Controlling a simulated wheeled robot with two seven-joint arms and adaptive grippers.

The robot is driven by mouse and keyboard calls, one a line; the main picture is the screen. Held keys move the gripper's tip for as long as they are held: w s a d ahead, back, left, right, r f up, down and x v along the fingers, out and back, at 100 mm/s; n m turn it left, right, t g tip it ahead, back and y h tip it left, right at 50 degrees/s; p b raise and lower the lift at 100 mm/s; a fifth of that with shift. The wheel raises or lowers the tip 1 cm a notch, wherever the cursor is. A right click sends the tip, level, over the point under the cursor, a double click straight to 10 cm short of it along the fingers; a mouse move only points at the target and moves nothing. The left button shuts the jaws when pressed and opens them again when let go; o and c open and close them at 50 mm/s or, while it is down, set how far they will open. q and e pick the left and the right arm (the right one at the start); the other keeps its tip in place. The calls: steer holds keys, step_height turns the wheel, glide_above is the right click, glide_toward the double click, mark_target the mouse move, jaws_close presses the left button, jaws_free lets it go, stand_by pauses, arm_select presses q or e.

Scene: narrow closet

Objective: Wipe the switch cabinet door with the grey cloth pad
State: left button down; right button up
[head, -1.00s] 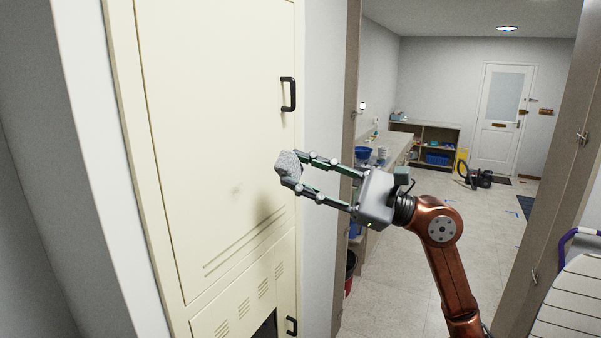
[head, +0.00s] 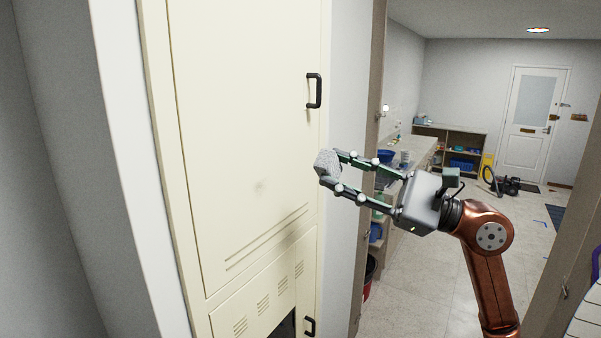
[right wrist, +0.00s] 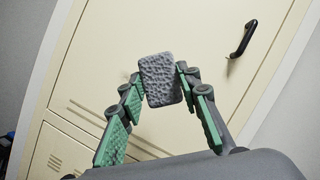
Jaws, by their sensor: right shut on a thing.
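The switch cabinet door (head: 240,120) is a tall cream panel with a black handle (head: 314,90) at its right edge. In the head view the pad overlaps the cabinet's right edge, below the handle. In the right wrist view the pad (right wrist: 161,79) is in front of the door (right wrist: 120,60); I cannot tell any contact. My left gripper is out of view.
A vented lower panel (head: 265,295) with a dark opening and its own handle (head: 309,326) is below the door. White wall and a brown door frame (head: 371,150) stand right of the cabinet. Beyond are a counter, shelves, a vacuum cleaner (head: 502,183) and open floor.

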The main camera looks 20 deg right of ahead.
steer(key=shift+a, duration=0.15)
steer(key=s+a+f+n+g+p, duration=0.35)
steer(key=a+n+p, duration=0.25)
steer(key=n+p, duration=0.25)
steer(key=w+a+n+h+p, duration=0.1)
steer(key=w+a+p, duration=0.2)
steer(key=w+a, duration=0.1)
steer(key=shift+a+f+n+p, duration=0.15)
steer(key=shift+f+n+p, duration=0.2)
steer(key=shift+w+a, duration=0.6)
steer(key=shift+w, duration=0.25)
stand_by(0.6)
